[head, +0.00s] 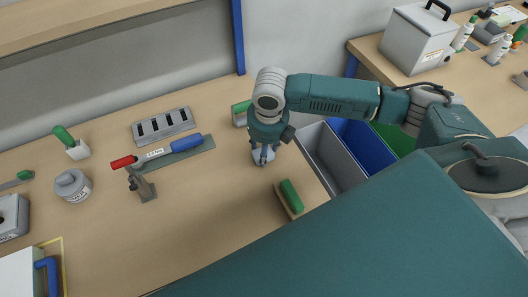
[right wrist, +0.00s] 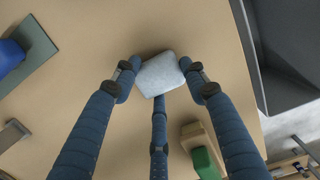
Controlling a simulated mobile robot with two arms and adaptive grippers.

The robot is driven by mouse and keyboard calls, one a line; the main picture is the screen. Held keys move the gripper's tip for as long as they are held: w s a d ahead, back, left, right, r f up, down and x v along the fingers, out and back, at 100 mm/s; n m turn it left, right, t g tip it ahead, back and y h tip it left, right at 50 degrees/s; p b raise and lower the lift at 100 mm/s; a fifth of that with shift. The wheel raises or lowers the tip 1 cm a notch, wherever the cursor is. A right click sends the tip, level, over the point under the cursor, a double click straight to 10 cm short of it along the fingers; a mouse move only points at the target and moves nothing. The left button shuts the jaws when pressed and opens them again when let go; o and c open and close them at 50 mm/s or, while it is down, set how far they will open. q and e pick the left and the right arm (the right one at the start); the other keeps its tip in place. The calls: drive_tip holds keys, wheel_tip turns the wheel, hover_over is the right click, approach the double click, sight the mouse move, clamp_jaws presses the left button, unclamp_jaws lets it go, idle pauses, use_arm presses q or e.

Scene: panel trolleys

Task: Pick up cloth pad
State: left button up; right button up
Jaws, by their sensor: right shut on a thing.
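The cloth pad (right wrist: 160,75) is a small pale blue-grey block between the fingertips of my right gripper (right wrist: 161,84) in the right wrist view. The three dark blue fingers are closed around its near side and edges. In the head view my right gripper (head: 263,151) points down over the wooden workbench, and the pad (head: 264,158) shows pale at its tips. Whether the pad is clear of the bench top or still touches it, I cannot tell. My left gripper is not in view.
A green-handled block (head: 291,196) lies close right of the pad; another (head: 240,114) stands behind it. Grey (head: 338,160) and blue (head: 366,146) bins stand right.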

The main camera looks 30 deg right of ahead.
drive_tip(key=shift+r, duration=0.1)
wheel_tip(320, 180, up, 20)
drive_tip(key=b, duration=0.2)
idle(0.4)
